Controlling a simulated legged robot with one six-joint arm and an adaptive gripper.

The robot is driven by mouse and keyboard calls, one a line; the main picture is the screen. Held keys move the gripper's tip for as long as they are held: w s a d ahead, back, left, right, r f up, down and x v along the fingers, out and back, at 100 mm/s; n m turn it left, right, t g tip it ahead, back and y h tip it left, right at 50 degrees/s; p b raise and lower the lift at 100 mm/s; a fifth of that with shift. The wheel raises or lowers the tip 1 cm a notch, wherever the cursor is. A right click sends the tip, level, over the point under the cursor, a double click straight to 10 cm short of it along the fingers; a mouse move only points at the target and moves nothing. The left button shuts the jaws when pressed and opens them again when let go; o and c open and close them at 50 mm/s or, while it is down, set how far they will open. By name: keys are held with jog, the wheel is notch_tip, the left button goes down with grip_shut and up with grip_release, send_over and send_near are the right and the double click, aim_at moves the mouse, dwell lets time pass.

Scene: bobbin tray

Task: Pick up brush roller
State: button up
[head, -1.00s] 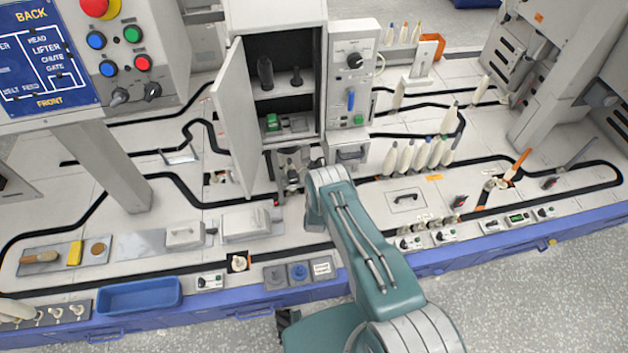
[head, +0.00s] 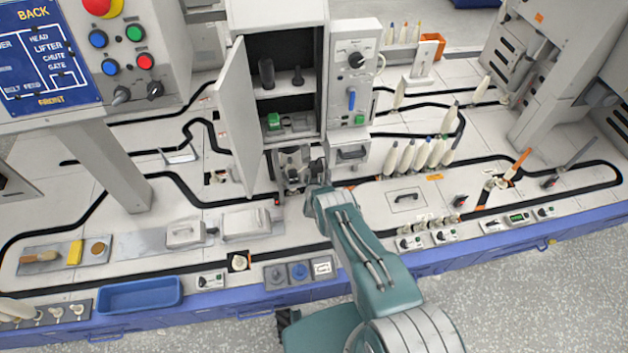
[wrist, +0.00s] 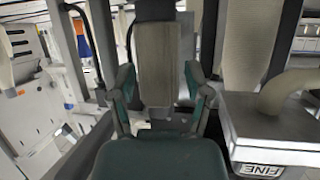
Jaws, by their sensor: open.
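In the wrist view, a beige, rough-faced upright piece with a dark upper part, seemingly the brush roller (wrist: 157,72), stands between the two green fingers of my gripper (wrist: 161,84). The fingers are open, one on each side of it. I cannot tell how deep it sits between them or whether either finger touches it. In the head view my gripper (head: 303,180) is at the low front of the tall grey cabinet (head: 351,80). The roller cannot be made out there.
In the wrist view, a grey box marked FINE (wrist: 263,150) with a beige bent pipe (wrist: 285,92) is close on the right. In the head view, the open cabinet door (head: 238,122) stands left of my gripper. White bobbins (head: 407,157) stand to the right.

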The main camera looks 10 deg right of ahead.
grip_shut()
jog(key=shift+r, duration=0.1)
dwell(0.3)
jog(key=shift+w+r, duration=0.1)
jog(key=shift+r, duration=1.05)
notch_tip(320, 180, up, 9)
jog(key=shift+r, duration=0.2)
jog(key=s+a, duration=0.1)
jog(key=s, duration=0.8)
jog(key=s+a, duration=0.2)
jog(key=s, duration=0.6)
jog(key=shift+s+a, duration=0.25)
jog(key=shift+s, duration=0.15)
